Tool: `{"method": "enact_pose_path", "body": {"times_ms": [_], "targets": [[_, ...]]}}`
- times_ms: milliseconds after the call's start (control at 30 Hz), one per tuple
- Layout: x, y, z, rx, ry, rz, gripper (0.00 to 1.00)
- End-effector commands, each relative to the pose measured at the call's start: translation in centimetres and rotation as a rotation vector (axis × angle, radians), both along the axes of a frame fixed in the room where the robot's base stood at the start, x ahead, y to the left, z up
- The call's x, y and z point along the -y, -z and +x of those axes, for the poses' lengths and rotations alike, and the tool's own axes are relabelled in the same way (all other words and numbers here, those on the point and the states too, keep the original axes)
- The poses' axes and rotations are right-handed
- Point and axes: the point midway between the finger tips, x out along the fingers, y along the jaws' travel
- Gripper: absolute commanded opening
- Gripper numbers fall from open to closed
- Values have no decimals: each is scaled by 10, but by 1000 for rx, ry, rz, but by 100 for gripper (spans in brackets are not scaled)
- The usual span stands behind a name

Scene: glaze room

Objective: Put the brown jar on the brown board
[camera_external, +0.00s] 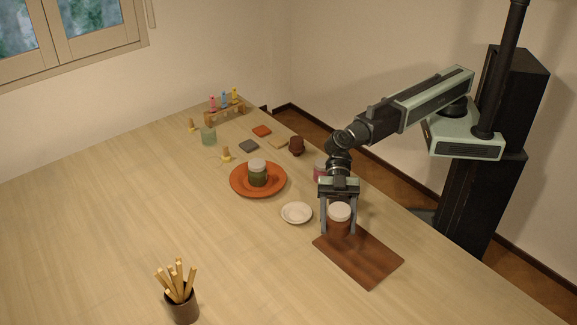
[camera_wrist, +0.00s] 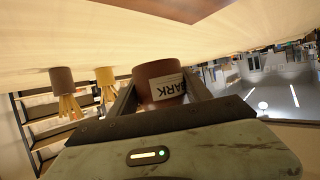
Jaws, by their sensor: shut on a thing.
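The brown jar (camera_external: 337,228) has a white lid and stands upright between the fingers of my gripper (camera_external: 339,231), which is shut on it. The brown board (camera_external: 368,258) lies flat near the table's right edge. The jar is at the board's far left end in the external view; I cannot tell whether its base touches the board. Part of the board (camera_wrist: 185,12) shows at the top of the wrist view.
A white dish (camera_external: 297,213) lies just left of my gripper. A pink jar (camera_external: 319,172) is partly hidden behind my gripper. A cup of wooden sticks (camera_external: 182,305) stands at the front. The near half of the board is bare.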

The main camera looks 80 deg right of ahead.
Motion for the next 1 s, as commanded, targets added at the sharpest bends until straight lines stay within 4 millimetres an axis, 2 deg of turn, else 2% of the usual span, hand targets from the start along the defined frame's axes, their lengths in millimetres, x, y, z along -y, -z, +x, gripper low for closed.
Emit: {"method": "enact_pose_path", "body": {"times_ms": [33,100,200,267,467,700,867,1000], "targets": [[12,0,-26,-2,-46,3,2],[22,0,-52,-1,-102,7,2],[31,0,-77,-1,-146,13,2],[33,0,-84,-1,-150,15,2],[30,5,-87,-2,-154,15,2],[30,44,-87,-2,-152,15,2],[30,44,-86,-2,-152,15,2],[30,67,-86,-1,-151,14,2]]}}
